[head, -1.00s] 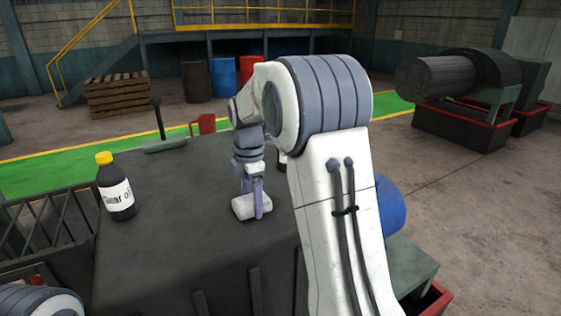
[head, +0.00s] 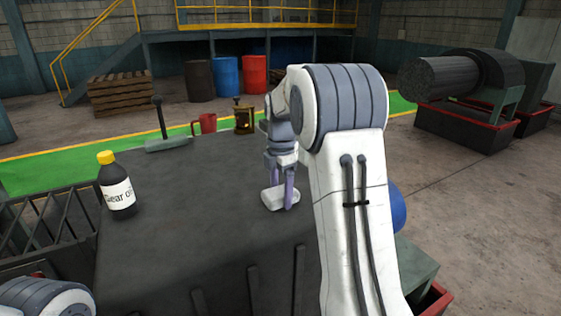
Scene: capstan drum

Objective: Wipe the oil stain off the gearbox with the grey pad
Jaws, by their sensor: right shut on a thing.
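The gearbox (head: 180,235) is the large dark grey casing with a flat top in the middle of the head view. My right gripper (head: 280,193) points down over the right part of that top. It is shut on the light grey pad (head: 274,202), which sits at the top surface; whether it presses on it I cannot tell. No oil stain is visible on the parts of the top that show. My right arm hides the gearbox's right side. My left gripper is not in view; only a piece of my left arm shows at the bottom left corner.
A gear oil bottle (head: 116,186) with a yellow cap stands at the top's left edge. The middle of the top is clear.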

